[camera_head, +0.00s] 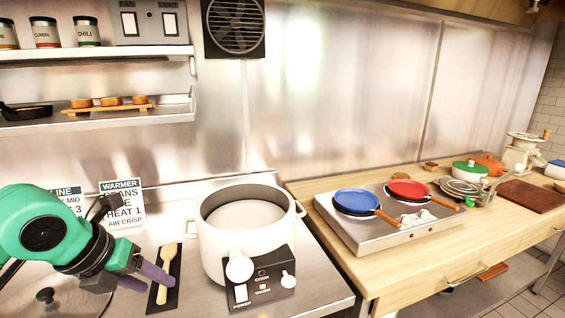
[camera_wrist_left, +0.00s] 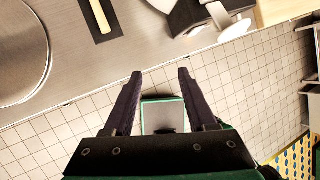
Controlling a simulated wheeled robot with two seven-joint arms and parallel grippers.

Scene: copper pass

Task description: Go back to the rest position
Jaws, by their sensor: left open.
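My left gripper (camera_head: 150,272) is at the lower left in the head view, on its green arm. In the left wrist view the gripper (camera_wrist_left: 160,73) has its two dark fingers spread apart with nothing held between them. It hangs over the front edge of the steel counter (camera_wrist_left: 75,85), with the tiled floor below. In the head view it shows just left of a wooden paddle (camera_head: 164,265) on a dark rest. The paddle also shows at the top of the left wrist view (camera_wrist_left: 100,15). My right gripper is in neither view.
A large white cooker (camera_head: 225,250) with a black control box (camera_head: 260,283) stands right of the paddle. A lid (camera_head: 60,300) lies at the lower left, partly hidden by my arm. Label cards (camera_head: 122,203) stand behind. A hob with blue (camera_head: 357,199) and red pans is farther right.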

